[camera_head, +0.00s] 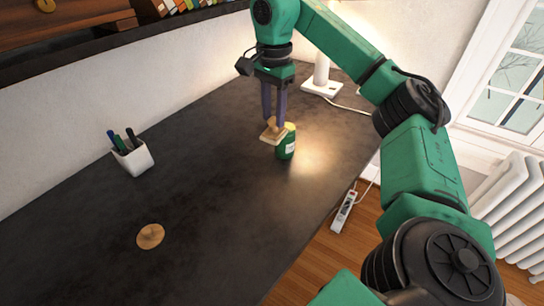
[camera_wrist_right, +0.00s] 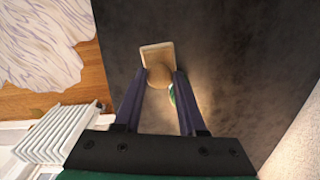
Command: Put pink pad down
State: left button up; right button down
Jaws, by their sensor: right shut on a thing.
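My right gripper (camera_head: 273,118) is shut on the round brown knob of a small square pad (camera_head: 270,138). The pad looks beige rather than pink, with its flat plate below the fingertips. In the right wrist view the gripper (camera_wrist_right: 164,74) has the knob between its fingertips, and the pad's plate (camera_wrist_right: 155,52) shows beyond them. The pad appears just above the dark tabletop (camera_head: 215,200); I cannot tell whether it touches anything. My left gripper is not in view.
A white pen cup (camera_head: 133,158) stands at the left, and a round wooden coaster (camera_head: 150,236) lies nearer. A white lamp base (camera_head: 321,88) is behind. The middle of the table is clear.

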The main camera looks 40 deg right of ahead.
aim_at(274, 130)
notch_tip(274, 130, down, 9)
jog(key=b, duration=0.6)
notch_tip(274, 130, down, 10)
jog(key=shift+f, duration=0.25)
jog(key=shift+c, duration=2.4)
grip_release()
jog(key=shift+f, duration=0.1)
jog(key=shift+f+b, duration=0.35)
jog(key=shift+b, duration=0.05)
notch_tip(274, 130, up, 15)
jog(key=p, duration=0.3)
jog(key=shift+d+r+p, duration=0.1)
jog(key=shift+r+p, duration=0.05)
jog(key=shift+p, duration=0.2)
